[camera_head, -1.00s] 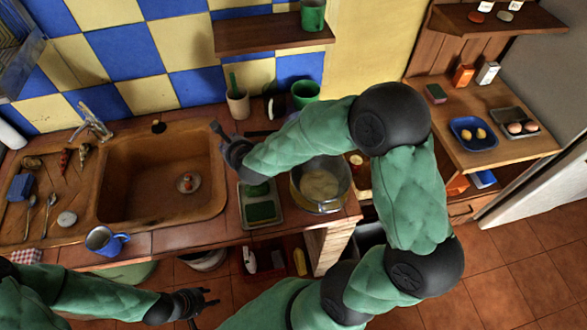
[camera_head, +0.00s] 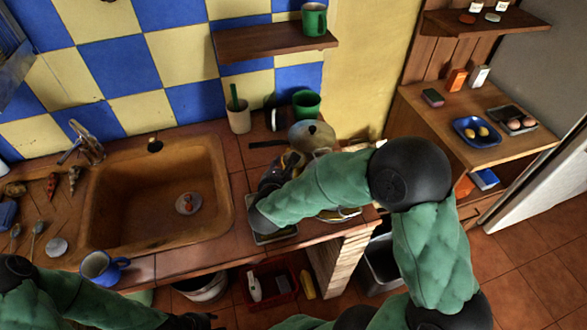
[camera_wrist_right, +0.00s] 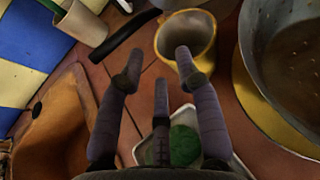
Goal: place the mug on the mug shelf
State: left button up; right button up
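A yellow mug (camera_wrist_right: 207,48) stands on the counter just ahead of my right gripper (camera_wrist_right: 157,75) in the right wrist view. The fingers are spread and empty; one tip overlaps the mug's near rim, and I cannot tell whether they touch. In the head view my right gripper (camera_head: 285,168) is over the counter right of the sink, and its own arm partly hides it. The wooden wall shelf (camera_head: 260,44) holds a green mug (camera_head: 314,19). A blue mug (camera_head: 99,267) stands at the counter's front edge. My left gripper (camera_head: 195,321) is dark at the bottom edge, its fingers unclear.
A large pot (camera_wrist_right: 285,65) stands close right of the yellow mug. A green mug (camera_head: 306,104) and a cup with a green utensil (camera_head: 239,117) stand at the back. The sink (camera_head: 155,195) lies left.

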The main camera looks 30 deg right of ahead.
aim_at(283, 161)
jog(key=shift+b+x, duration=0.85)
jog(key=shift+x, duration=1.95)
jog(key=shift+w+a+f, duration=0.1)
jog(key=shift+a, duration=0.05)
grip_shut()
